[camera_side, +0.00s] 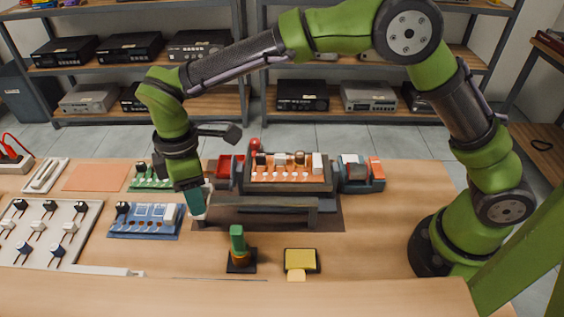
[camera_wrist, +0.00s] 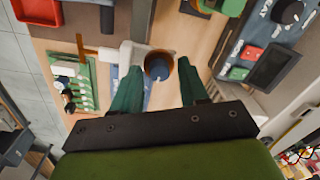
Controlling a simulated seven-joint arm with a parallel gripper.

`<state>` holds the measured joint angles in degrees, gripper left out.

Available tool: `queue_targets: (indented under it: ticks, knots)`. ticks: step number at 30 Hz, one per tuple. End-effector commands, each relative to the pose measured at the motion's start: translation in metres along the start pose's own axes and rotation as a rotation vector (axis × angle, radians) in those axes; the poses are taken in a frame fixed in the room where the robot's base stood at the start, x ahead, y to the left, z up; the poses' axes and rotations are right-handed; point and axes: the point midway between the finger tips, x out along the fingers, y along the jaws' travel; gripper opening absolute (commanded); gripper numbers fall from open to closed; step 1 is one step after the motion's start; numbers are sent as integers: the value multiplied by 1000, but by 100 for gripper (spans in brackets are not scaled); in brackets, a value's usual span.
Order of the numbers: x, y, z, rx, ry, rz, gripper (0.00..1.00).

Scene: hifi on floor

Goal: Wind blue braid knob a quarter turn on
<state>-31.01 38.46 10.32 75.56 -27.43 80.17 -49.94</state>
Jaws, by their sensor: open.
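My gripper (camera_side: 196,212) points down over the bench, between the blue circuit board (camera_side: 145,222) and the dark fixture in the middle. In the wrist view my gripper (camera_wrist: 159,66) has its two green fingers apart. A round dark, brown-rimmed piece (camera_wrist: 158,65) shows between the fingertips, with a narrow blue strip below it. I cannot tell whether this is the blue braid knob, or whether a finger touches it. In the side view the fingers hide most of what is there.
A panel of small knobs (camera_side: 45,232) lies at the left. A green board (camera_side: 152,177) is behind the blue one. The dark fixture (camera_side: 285,180) holds a board with parts. A green-topped post (camera_side: 238,245) and a yellow pad (camera_side: 300,260) stand in front. The front bench edge is clear.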

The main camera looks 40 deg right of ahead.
Motion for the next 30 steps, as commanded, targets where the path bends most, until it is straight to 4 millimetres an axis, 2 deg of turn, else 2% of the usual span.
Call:
queue_targets:
  ticks: [1, 12, 30]
  knots:
    - [-1, 4, 0, -67, 1, 10, 50]
    - [-1, 3, -1, -591, -23, 9, 50]
    - [-125, 0, -4, -579, -21, 8, 50]
